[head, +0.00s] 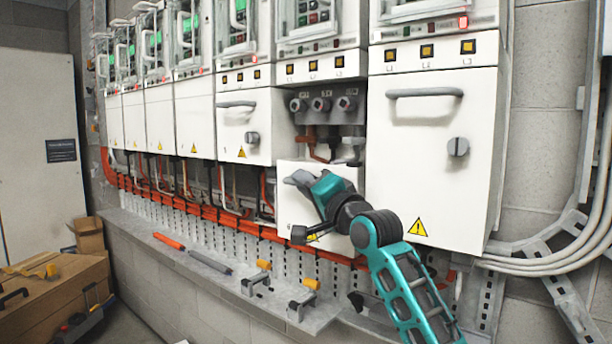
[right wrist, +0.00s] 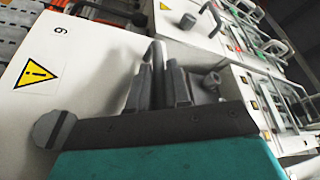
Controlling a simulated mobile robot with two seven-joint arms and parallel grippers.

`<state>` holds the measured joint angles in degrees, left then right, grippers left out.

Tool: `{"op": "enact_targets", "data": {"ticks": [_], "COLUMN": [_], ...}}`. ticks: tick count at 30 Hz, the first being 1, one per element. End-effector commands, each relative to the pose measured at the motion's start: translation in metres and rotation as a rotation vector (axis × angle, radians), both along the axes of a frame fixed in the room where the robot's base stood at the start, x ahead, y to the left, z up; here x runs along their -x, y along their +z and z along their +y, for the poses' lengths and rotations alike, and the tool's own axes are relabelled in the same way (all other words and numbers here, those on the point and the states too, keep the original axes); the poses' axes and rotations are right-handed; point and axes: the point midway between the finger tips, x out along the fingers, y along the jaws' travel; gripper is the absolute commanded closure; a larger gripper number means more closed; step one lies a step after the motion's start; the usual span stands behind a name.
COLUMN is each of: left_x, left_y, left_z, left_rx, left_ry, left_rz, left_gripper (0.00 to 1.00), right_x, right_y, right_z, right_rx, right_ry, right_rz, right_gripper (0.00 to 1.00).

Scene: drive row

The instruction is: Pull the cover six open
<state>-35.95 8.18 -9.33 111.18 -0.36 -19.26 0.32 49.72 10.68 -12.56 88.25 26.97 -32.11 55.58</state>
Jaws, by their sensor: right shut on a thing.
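Cover six (head: 290,208) is a white panel with a yellow warning triangle, low in the middle of the head view. The space above it is uncovered, showing three round connectors (head: 321,104). The right wrist view shows the cover (right wrist: 95,60) with the number 6, its triangle and a round slotted knob (right wrist: 55,130). My right gripper (head: 305,183) is shut on the cover's grey handle (right wrist: 158,68), with the fingers around the bar. The hand hides part of the cover, so its exact tilt is hard to tell. My left gripper is out of view.
A closed large cover (head: 440,150) with a handle stands right of cover six, and a closed smaller one (head: 243,125) stands left. Orange cables (head: 210,212) run below. A ledge (head: 230,285) holds clamps and tools. A wooden box (head: 50,300) sits lower left.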

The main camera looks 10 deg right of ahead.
Motion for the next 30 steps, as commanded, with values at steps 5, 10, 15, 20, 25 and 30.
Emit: {"op": "enact_targets", "data": {"ticks": [5, 10, 15, 20, 25, 30], "left_x": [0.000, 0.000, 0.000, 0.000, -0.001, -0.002], "left_y": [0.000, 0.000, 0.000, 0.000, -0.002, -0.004], "left_z": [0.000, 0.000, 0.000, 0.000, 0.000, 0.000], "left_rx": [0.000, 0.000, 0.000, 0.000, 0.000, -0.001], "left_ry": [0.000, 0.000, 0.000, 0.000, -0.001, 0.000], "left_rz": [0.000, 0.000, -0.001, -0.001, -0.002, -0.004], "left_gripper": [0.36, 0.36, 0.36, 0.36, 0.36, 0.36], "right_x": [0.000, 0.000, 0.000, 0.004, 0.023, 0.051], "right_y": [0.000, 0.000, 0.001, -0.001, -0.006, -0.013], "right_z": [0.000, 0.000, 0.000, -0.002, -0.008, -0.018], "right_rx": [-0.001, -0.001, -0.001, -0.001, -0.002, 0.001], "right_ry": [0.000, 0.000, 0.000, 0.001, 0.000, -0.001], "right_rz": [0.001, 0.000, 0.000, -0.001, 0.001, 0.001], "right_gripper": [1.00, 0.76, 0.76, 0.76, 0.76, 0.76]}}
